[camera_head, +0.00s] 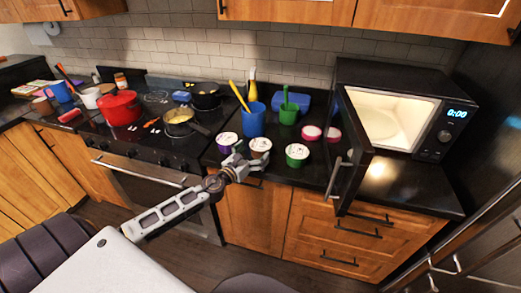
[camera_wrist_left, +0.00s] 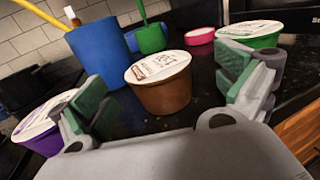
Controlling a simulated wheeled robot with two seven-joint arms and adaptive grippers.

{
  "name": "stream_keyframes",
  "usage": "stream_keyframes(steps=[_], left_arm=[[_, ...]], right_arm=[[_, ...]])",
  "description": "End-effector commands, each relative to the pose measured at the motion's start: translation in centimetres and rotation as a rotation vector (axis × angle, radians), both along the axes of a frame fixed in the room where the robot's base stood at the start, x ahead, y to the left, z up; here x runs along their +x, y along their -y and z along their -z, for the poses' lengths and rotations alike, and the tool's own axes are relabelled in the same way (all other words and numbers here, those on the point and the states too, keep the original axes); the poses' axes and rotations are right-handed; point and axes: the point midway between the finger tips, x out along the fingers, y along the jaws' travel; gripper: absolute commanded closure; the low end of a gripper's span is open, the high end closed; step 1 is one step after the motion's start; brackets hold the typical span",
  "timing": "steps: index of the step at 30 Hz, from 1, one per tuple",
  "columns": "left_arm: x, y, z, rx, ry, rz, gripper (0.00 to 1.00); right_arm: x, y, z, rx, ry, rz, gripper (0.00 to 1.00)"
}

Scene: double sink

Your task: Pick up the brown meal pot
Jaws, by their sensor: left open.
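The brown meal pot (camera_wrist_left: 165,92) stands upright on the black counter, a round brown tub with a printed white lid. In the head view the brown meal pot (camera_head: 260,144) sits between a purple pot and a green pot, with its body partly hidden behind my gripper. My left gripper (camera_head: 246,162) is open and empty at the counter's front edge. In the left wrist view its two green-padded fingers stand on either side of the brown pot, with gaps between, and the pot lies just ahead of the palm. My right gripper is not in view.
A purple pot (camera_head: 227,139) is close on the left and a green pot (camera_head: 297,152) close on the right. Blue (camera_head: 252,122) and green (camera_head: 289,113) cups with utensils stand behind. The open microwave door (camera_head: 346,150) juts out at right. A stove with pans is at left.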

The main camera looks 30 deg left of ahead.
Motion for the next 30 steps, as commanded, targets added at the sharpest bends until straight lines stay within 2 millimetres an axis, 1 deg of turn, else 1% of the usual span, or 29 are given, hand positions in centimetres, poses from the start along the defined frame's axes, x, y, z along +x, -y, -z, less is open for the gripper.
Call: stream_keyframes(steps=[17,22,30], left_arm=[[0.5,0.0,0.1,0.000,0.000,0.000,0.00],[1.2,0.0,0.2,-0.001,0.001,0.000,0.00],[3.0,-0.1,0.5,-0.001,0.000,-0.001,0.00]], right_arm=[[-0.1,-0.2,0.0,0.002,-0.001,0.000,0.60],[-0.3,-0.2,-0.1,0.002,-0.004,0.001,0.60],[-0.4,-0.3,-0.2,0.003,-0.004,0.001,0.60]])
